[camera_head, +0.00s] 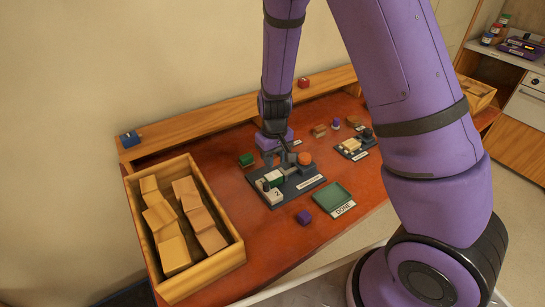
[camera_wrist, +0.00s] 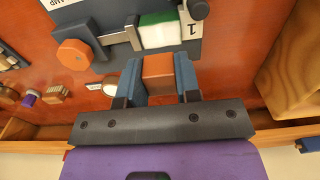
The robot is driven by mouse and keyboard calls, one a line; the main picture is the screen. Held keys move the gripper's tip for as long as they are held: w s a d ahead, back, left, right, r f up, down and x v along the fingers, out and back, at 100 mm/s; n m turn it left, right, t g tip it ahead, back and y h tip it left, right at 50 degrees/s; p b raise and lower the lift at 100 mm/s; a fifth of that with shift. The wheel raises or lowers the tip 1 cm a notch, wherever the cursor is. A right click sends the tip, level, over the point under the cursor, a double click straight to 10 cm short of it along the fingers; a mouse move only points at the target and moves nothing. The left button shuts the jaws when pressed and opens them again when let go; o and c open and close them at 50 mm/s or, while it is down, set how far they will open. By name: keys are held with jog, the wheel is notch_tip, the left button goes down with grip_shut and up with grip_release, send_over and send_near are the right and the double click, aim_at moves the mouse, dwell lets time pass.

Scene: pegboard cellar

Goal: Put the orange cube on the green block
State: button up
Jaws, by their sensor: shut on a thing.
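My gripper (camera_wrist: 158,78) is shut on the orange cube (camera_wrist: 158,70), which sits between its two blue fingers in the wrist view. In the head view my gripper (camera_head: 277,157) is over the table behind a dark clamp fixture; the cube cannot be made out there. A green block with white below it (camera_head: 277,175) sits in the clamp, and it also shows in the wrist view (camera_wrist: 160,27), just beyond the fingers and apart from the cube. A separate small dark green cube (camera_head: 246,159) lies left of my gripper on the table.
The clamp fixture (camera_head: 308,184) has an orange knob (camera_head: 304,159). A wooden bin (camera_head: 236,253) of wooden blocks stands at left. A green tray (camera_head: 333,198) and a purple cube (camera_head: 304,217) are in front. A smaller fixture (camera_head: 352,150) and several small blocks lie to the right.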

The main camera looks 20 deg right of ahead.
aim_at(274, 176)
jog(key=shift+f, duration=2.25)
jog(key=shift+f, duration=0.25)
jog(key=o, duration=1.3)
jog(key=shift+o, duration=0.3)
jog(key=shift+s+a+r, duration=0.1)
jog(key=shift+r, duration=2.9)
